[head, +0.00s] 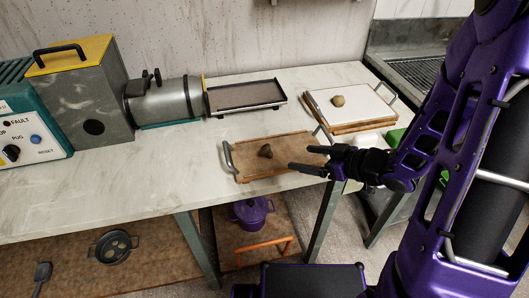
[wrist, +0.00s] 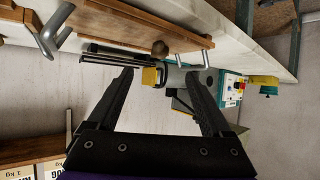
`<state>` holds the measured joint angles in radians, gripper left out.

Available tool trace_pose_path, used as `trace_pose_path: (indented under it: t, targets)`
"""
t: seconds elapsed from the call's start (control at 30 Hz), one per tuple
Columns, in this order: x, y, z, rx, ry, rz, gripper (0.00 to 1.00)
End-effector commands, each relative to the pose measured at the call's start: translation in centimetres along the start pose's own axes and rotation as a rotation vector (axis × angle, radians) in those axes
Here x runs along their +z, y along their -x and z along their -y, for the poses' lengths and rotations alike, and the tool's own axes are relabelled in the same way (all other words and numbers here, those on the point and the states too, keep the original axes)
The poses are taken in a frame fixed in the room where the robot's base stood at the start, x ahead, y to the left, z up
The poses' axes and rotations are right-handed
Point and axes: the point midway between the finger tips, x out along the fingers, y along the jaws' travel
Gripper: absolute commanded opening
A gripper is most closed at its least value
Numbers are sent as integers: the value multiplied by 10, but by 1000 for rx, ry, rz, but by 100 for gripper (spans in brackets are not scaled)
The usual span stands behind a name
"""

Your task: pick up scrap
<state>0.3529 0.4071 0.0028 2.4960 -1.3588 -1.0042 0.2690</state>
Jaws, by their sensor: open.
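A small dark brown lump (head: 265,151), which looks like scrap, sits on a wooden tray (head: 245,172) with metal handles at the table's front edge. A second, lighter tan lump (head: 338,100) sits on a white board (head: 365,105) further back right; the views do not tell which lump the task means. My gripper (head: 299,158) is open and empty, with its fingers pointing left toward the brown lump from just right of it, apart from it. In the wrist view a brown lump (wrist: 160,48) shows beyond and between the open fingertips (wrist: 158,73).
A dark shallow tray (head: 246,96) lies behind the wooden tray. A machine with a metal barrel (head: 160,100) and a control panel (head: 30,130) stands on the left. The table (head: 130,180) is clear at front left. A purple pot (head: 250,211) stands on the shelf below.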

Motion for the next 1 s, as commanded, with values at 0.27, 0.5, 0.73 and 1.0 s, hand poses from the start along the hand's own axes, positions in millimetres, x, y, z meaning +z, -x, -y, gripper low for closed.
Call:
trace_pose_path:
  t: [0.27,0.5,0.73,1.0]
  targets:
    - [2,-61,1,-2,2,0,84]
    - [0,-82,-1,2,1,1,84]
    - [-3,-111,2,-1,4,1,84]
    - [-4,-134,2,2,1,1,84]
